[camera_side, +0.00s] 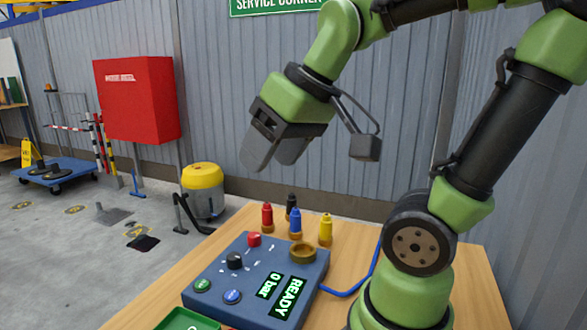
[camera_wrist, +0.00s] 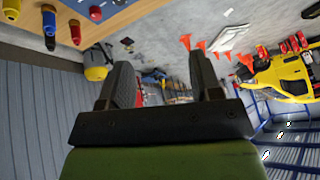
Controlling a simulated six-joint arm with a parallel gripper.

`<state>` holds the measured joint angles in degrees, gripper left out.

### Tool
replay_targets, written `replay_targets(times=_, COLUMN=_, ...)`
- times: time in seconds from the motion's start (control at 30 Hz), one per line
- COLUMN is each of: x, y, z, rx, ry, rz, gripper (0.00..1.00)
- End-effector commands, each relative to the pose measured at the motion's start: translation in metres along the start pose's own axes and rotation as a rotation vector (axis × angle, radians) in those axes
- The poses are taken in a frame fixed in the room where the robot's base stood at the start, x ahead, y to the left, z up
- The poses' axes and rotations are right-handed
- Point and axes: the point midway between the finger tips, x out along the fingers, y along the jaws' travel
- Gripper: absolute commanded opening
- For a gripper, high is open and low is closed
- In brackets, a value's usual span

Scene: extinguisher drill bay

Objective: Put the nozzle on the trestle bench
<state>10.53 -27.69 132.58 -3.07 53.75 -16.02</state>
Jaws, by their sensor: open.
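Several small nozzle-like pieces with coloured bodies stand upright on the wooden bench top (camera_side: 150,300): a red one (camera_side: 267,217), a black one (camera_side: 291,205), a blue one (camera_side: 295,223) and a yellow one (camera_side: 326,230). I cannot tell which is the task's nozzle. The wrist view shows the yellow (camera_wrist: 12,8), blue (camera_wrist: 49,25) and red (camera_wrist: 74,32) ones at its upper left. My gripper (camera_side: 270,158) is open and empty, high above and apart from these pieces. In the wrist view its two fingers (camera_wrist: 161,70) have nothing between them.
A blue control box (camera_side: 260,280) reading READY and 0 bar, with knobs and a brass ring (camera_side: 303,252), fills the bench's middle. A green tray (camera_side: 187,319) is at the front. A blue hose (camera_side: 350,290) lies right of the box. A yellow-topped drum (camera_side: 203,190) stands beyond.

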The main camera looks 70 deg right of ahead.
Motion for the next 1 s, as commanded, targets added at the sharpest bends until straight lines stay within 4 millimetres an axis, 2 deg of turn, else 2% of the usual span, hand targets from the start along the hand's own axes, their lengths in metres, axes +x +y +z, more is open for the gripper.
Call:
replay_targets(times=0.03, x=-0.006, y=-0.010, z=0.014, rx=0.020, ry=0.025, rz=-0.039, gripper=0.59)
replay_targets(times=0.1, x=-0.010, y=-0.019, z=0.029, rx=0.063, ry=0.042, rz=-0.082, gripper=0.59)
replay_targets(times=0.3, x=-0.014, y=-0.027, z=0.049, rx=0.128, ry=0.058, rz=-0.143, gripper=0.59)
replay_targets(times=1.0, x=-0.014, y=-0.027, z=0.050, rx=0.134, ry=0.057, rz=-0.145, gripper=0.59)
